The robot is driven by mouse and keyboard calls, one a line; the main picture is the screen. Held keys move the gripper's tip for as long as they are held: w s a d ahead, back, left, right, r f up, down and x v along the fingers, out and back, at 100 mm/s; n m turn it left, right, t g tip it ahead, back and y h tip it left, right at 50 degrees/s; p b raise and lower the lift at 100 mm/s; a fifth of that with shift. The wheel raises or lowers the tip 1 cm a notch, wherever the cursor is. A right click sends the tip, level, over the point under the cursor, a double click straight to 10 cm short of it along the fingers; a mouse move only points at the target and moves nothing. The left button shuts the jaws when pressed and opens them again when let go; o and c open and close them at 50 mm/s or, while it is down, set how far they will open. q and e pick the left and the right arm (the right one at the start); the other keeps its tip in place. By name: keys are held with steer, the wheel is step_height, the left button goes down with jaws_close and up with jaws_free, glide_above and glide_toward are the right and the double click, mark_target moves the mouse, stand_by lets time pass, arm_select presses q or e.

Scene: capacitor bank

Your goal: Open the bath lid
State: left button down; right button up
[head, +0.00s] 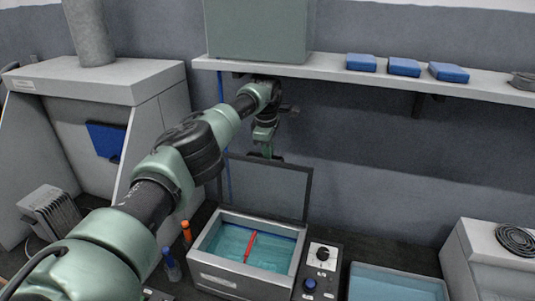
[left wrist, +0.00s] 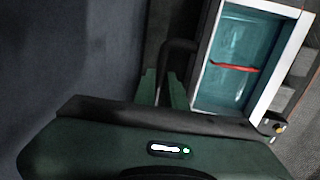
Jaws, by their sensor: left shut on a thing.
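The bath (head: 222,269) is a metal-rimmed box with blue-green liquid, and its open top also shows in the left wrist view (left wrist: 272,105). Its dark-framed lid (head: 270,188) stands raised, about upright, at the back of the bath. My left gripper (head: 266,154) is at the lid's upper edge, fingers pointing down. In the left wrist view its fingers (left wrist: 162,92) are shut on the dark lid handle (left wrist: 180,46); the grip itself is partly hidden. My right gripper is not in view.
A red stick (head: 250,246) lies in the bath. A control panel (head: 318,268) with knobs and a second bath (head: 394,269) stand to the right. The shelf (head: 462,83) above carries blue blocks (head: 404,67) and a green box (head: 260,30). Bottles (head: 170,264) stand left of the bath.

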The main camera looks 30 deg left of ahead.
arm_select(q)
steer(key=shift+w+a+r, duration=0.2)
steer(key=shift+w+r, duration=0.1)
steer(key=shift+w, duration=0.05)
steer(key=c, duration=1.5)
jaws_free()
steer(key=shift+w, duration=0.15)
steer(key=shift+w+f, duration=0.35)
steer(key=shift+w+a+f, duration=0.1)
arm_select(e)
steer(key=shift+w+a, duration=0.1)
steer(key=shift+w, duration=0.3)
